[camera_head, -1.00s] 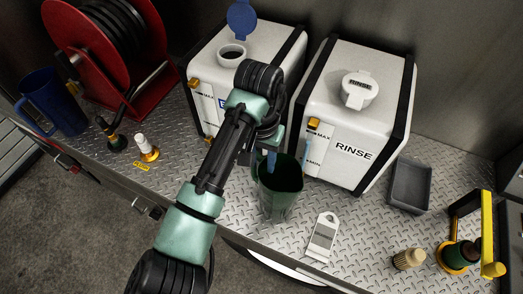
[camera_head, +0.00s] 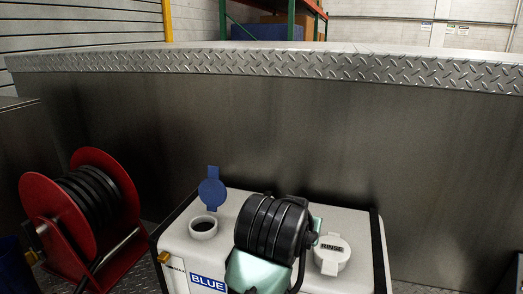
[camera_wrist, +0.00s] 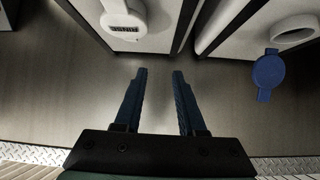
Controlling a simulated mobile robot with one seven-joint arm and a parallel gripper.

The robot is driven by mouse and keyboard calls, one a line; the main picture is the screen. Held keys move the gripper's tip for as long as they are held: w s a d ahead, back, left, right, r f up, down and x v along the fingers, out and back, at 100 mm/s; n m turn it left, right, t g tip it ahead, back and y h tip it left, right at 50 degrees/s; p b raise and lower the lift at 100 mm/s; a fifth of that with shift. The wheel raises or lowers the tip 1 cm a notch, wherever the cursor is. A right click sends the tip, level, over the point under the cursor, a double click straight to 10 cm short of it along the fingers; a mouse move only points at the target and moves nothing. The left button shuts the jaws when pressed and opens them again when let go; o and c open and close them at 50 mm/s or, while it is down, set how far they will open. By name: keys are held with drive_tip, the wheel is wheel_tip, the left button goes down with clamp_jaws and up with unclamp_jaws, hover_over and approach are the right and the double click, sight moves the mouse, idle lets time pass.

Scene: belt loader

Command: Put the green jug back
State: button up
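The green jug is not in view in either current picture. In the wrist view my gripper (camera_wrist: 158,72) is open. Its two blue fingers stand apart with nothing between them, and grey metal surface shows behind. In the head view my gripper is hidden behind my dark and pale green arm links, which stand in front of the tanks.
A white tank labelled BLUE (camera_head: 176,240) has an open filler neck (camera_head: 203,228) and a raised blue lid (camera_head: 212,187). Beside it is the RINSE tank with its white cap (camera_head: 332,255). A red hose reel (camera_head: 45,205) stands left. A metal wall (camera_head: 300,130) rises behind.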

drive_tip(key=s+d+r+t+h, duration=0.1)
drive_tip(key=s+r+t+h, duration=0.15)
drive_tip(key=r+t, duration=1.05)
drive_tip(key=s+a+r+n+t+y, duration=0.2)
drive_tip(key=s+a+r+y, duration=0.1)
drive_tip(key=s+r, duration=0.5)
drive_tip(key=s+a+r+n+t+y, duration=0.2)
drive_tip(key=s+a+r, duration=0.3)
drive_tip(key=r, duration=0.8)
drive_tip(key=s+y, duration=0.1)
drive_tip(key=s, duration=0.2)
drive_tip(key=shift+s+r, duration=0.15)
drive_tip(key=shift+s, duration=0.15)
wheel_tip(320, 180, down, 2)
drive_tip(key=shift+b, duration=1)
